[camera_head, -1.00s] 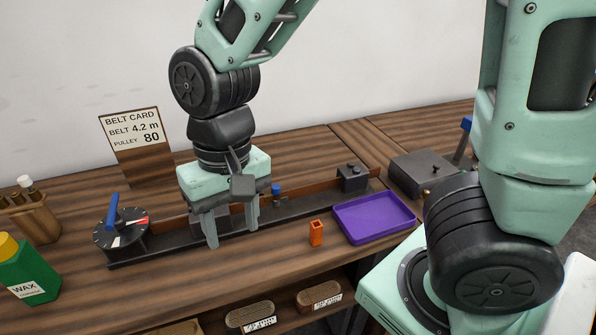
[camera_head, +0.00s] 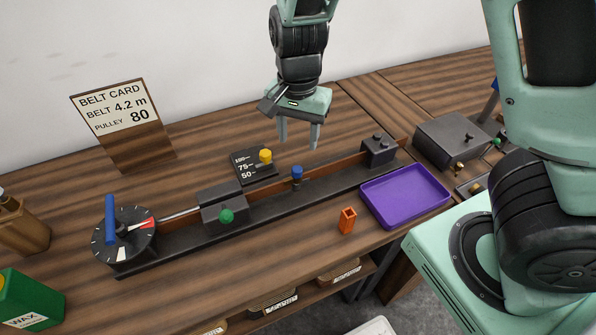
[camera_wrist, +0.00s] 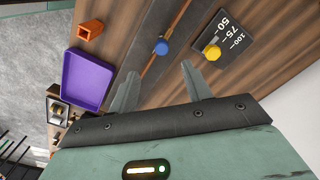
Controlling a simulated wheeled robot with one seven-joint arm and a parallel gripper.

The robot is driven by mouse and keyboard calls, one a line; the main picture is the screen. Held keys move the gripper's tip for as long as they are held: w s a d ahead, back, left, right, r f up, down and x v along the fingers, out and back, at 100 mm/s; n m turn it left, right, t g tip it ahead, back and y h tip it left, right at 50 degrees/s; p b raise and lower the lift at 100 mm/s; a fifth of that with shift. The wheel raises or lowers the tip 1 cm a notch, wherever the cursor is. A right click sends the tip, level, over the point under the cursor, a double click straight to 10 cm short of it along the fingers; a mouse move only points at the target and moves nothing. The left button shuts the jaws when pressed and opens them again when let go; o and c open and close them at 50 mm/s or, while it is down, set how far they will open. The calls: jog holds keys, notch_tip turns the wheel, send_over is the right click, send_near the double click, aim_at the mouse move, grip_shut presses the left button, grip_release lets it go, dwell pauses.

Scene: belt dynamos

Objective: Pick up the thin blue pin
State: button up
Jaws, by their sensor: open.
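A small blue pin with a round head (camera_head: 297,172) stands on the long dark rail (camera_head: 330,178), between the sliding block and the end block. The wrist view shows its round blue head (camera_wrist: 161,46) beyond and roughly between my fingertips. A longer blue bar (camera_head: 109,218) sits on the dial at the rail's left end. A third blue upright piece (camera_head: 494,100) shows partly at the right edge. I cannot tell for sure which is the thin blue pin. My gripper (camera_head: 299,140) is open and empty, raised above the rail and apart from the blue head.
A dark block with a green knob (camera_head: 226,216) sits on the rail's left part. A scale plate (camera_head: 250,169) with a yellow knob stands behind it. A purple tray (camera_head: 372,204) and an orange holder (camera_head: 347,220) lie in front. A belt card (camera_head: 118,110) stands at back left.

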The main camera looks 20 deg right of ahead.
aim_at(297, 169)
notch_tip(297, 169, down, 10)
jog(key=shift+w, duration=0.15)
grip_shut()
dwell(0.4)
